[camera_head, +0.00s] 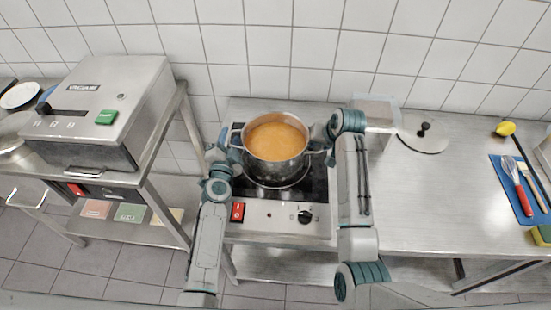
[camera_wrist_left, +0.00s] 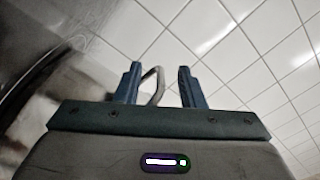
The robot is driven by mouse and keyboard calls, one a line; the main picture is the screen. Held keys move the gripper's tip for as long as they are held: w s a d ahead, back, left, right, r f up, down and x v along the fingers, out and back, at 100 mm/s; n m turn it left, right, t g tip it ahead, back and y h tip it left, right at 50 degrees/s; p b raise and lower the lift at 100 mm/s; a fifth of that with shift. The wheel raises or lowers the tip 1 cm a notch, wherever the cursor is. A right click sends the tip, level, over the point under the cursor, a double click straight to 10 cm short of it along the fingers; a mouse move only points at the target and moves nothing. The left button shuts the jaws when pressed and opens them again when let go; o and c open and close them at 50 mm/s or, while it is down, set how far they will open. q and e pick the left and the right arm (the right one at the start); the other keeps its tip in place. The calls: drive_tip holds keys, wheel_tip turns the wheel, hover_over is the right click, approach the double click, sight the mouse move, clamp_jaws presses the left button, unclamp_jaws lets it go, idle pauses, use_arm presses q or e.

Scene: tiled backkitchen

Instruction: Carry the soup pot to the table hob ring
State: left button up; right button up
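The steel soup pot (camera_head: 264,158), full of orange soup, is upright over the black table hob (camera_head: 315,184); I cannot tell whether it touches the ring. My left gripper (camera_head: 231,138) is at the pot's left handle (camera_head: 236,137). In the left wrist view the two fingers of this gripper (camera_wrist_left: 158,88) stand apart, with the thin metal handle loop (camera_wrist_left: 155,84) between them. My right gripper (camera_head: 322,139) is at the pot's right side, near its right handle; its fingers are too small and covered to read.
A glass lid (camera_head: 424,139) lies on the steel counter (camera_head: 430,200) to the right. A blue mat (camera_head: 507,187) with utensils is further right. A steel vacuum machine (camera_head: 105,110) stands on the left table. The counter between lid and mat is clear.

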use_arm(q)
drive_tip(key=s, duration=1.1)
drive_tip(key=shift+s+a, duration=0.35)
drive_tip(key=shift+s, duration=0.15)
use_arm(e)
drive_tip(key=v, duration=1.2)
